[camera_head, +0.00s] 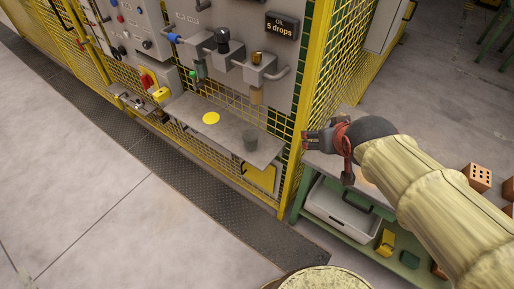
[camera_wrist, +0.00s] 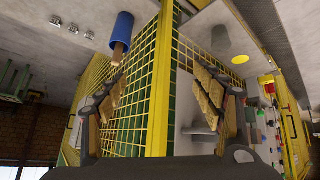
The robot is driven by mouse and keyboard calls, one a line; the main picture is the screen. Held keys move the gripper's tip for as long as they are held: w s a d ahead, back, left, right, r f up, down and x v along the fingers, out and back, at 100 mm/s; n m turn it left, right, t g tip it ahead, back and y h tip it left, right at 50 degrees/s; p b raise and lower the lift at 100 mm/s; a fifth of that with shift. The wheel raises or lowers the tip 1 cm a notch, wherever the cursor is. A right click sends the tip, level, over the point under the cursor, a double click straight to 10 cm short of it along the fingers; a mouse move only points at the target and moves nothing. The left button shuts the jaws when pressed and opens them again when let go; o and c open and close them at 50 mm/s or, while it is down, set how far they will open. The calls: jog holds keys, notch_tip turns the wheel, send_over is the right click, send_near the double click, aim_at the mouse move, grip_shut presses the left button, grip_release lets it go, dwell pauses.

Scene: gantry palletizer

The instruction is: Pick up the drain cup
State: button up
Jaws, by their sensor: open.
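The drain cup appears to be the small grey cup (camera_head: 250,140) standing upright near the right end of a grey shelf (camera_head: 225,137) on the machine panel. In the wrist view, which is turned over, the grey cup (camera_wrist: 221,40) shows at the upper right. My gripper (camera_head: 306,141) is open and empty, to the right of the cup and apart from it. In the wrist view the fingers of my gripper (camera_wrist: 165,78) are spread wide, with the yellow fence post and mesh beyond them.
A yellow disc (camera_head: 211,118) lies on the shelf left of the cup. A yellow fence post (camera_head: 308,95) stands between gripper and shelf. Valves and a spout (camera_head: 256,95) are above the shelf. A green bench (camera_head: 330,225) holds a white bin (camera_head: 338,207). A blue cylinder (camera_wrist: 123,28) shows in the wrist view.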

jog(key=w+a+f+n+t+b, duration=0.1)
jog(key=w+f+b, duration=0.1)
jog(key=w+f, duration=0.4)
jog(key=n+t+y+b, duration=0.3)
jog(key=y+b, duration=0.1)
send_near(254, 143)
jog(key=w+d+r, duration=0.4)
jog(key=w+d, duration=0.2)
jog(key=a+f+y, duration=0.1)
jog(key=f, duration=0.1)
jog(key=a+f+y, duration=0.1)
jog(key=a+f, duration=0.1)
jog(key=a+f+n+y+b, duration=0.1)
jog(key=a+f, duration=0.1)
jog(key=shift+s+a+f+y, duration=0.25)
jog(key=shift+s+f+y, duration=0.05)
jog(key=shift+f, duration=0.05)
jog(key=shift+w+a+f, duration=0.1)
jog(key=shift+w+a, duration=0.05)
jog(key=shift+a, duration=0.1)
jog(key=b+x, duration=0.3)
jog(key=x, duration=0.3)
jog(key=shift+w+a+f, duration=0.1)
jog(key=shift+w+a, duration=0.1)
jog(key=shift+a, duration=0.15)
jog(key=shift+w+a, duration=0.1)
jog(key=shift+w, duration=0.15)
jog(key=shift+c, duration=0.2)
jog(key=c, duration=1.1)
